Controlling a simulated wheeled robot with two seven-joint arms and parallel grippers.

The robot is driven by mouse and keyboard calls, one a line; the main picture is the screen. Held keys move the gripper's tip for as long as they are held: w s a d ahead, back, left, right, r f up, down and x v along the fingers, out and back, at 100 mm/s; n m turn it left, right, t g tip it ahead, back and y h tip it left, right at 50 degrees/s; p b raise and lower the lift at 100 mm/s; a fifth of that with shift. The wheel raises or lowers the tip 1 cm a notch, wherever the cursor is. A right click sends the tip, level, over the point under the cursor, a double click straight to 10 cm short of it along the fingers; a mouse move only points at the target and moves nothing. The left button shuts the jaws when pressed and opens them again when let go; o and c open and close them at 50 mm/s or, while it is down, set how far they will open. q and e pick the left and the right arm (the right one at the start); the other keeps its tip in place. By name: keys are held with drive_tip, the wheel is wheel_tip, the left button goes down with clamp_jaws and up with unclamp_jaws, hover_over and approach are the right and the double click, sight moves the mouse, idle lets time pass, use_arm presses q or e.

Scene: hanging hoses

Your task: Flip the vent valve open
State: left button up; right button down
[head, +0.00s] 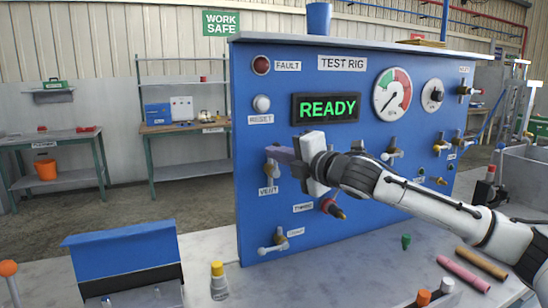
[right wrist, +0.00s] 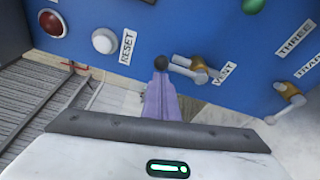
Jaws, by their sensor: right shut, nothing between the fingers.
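The vent valve (head: 270,170) is on the left part of the blue test rig panel (head: 350,70), above its VENT label (head: 268,190). It has a brass-coloured body and a pale lever; in the right wrist view the valve (right wrist: 197,68) shows the lever across its front. My right gripper (head: 276,154) has purple fingers, shut and empty. In the right wrist view its fingertips (right wrist: 160,66) are just left of the lever's end, beside a dark round knob; I cannot tell whether they touch. In the head view the gripper partly covers the valve. My left gripper is not in view.
The panel also carries a fault lamp (head: 261,65), a reset button (head: 262,103), a READY display (head: 326,108), a gauge (head: 392,92) and several other valves. A blue box (head: 120,248), a yellow-capped bottle (head: 218,280) and loose rods (head: 465,275) are on the bench.

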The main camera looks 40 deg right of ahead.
drive_tip(key=shift+d+r+h, duration=0.2)
drive_tip(key=shift+d+h, duration=0.2)
drive_tip(key=s+a+b, duration=0.4)
drive_tip(key=s+b, duration=0.1)
drive_tip(key=s, duration=0.6)
drive_tip(key=shift+a+f+y, duration=0.3)
drive_tip(key=shift+f+y, duration=0.1)
